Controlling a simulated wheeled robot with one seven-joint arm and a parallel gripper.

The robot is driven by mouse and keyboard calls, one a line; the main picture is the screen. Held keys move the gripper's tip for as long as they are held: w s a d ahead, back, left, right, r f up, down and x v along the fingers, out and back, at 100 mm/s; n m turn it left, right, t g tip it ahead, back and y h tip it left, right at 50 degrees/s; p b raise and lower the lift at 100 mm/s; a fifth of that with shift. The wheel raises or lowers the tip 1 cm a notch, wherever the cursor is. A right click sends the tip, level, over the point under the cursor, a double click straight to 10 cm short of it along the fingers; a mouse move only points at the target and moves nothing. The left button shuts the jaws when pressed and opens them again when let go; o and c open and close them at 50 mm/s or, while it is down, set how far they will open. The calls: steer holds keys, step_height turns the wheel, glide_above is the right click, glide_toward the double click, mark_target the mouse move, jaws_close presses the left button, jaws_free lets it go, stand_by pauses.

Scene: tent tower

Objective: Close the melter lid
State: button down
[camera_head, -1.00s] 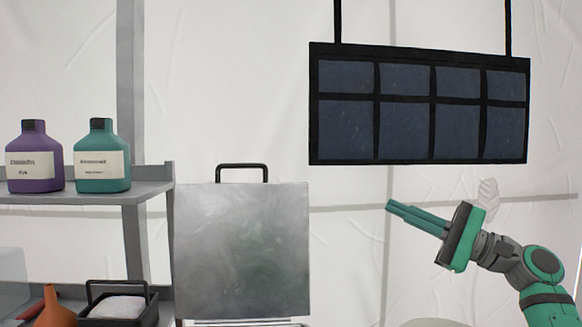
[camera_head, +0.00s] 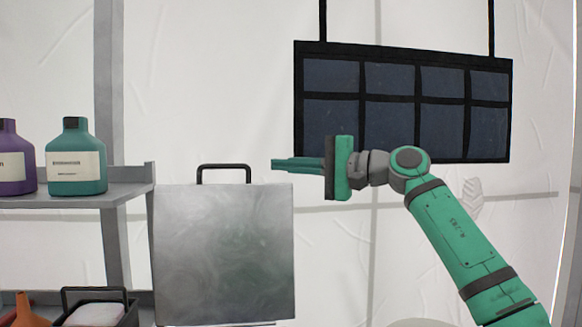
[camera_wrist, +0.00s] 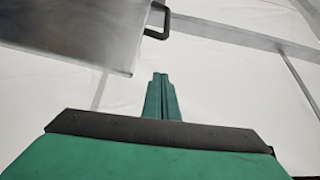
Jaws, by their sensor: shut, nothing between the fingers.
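The melter lid (camera_head: 224,255) is a grey metal panel standing upright, with a black handle (camera_head: 223,172) on its top edge. It also shows in the wrist view as a grey panel (camera_wrist: 80,30) at upper left, with its handle (camera_wrist: 160,18) at its right edge. My gripper (camera_head: 274,163) is shut and empty. In the head view its fingertips point left, just right of the handle and near its height. In the wrist view the fingers (camera_wrist: 160,82) lie below the handle, with a gap between. The melter body under the lid is mostly out of view.
A shelf (camera_head: 75,199) at left holds a purple bottle (camera_head: 15,160) and a green bottle (camera_head: 76,160). Below are a black-handled tray (camera_head: 130,318) and an orange funnel (camera_head: 22,312). A dark pocket panel (camera_head: 400,105) hangs behind my arm. White tent wall lies behind.

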steer(key=a, duration=0.1)
steer(key=s+a, duration=0.1)
steer(key=a, duration=0.1)
steer(key=s+a, duration=0.1)
steer(key=shift+s+a, duration=0.25)
steer(key=shift+a, duration=0.1)
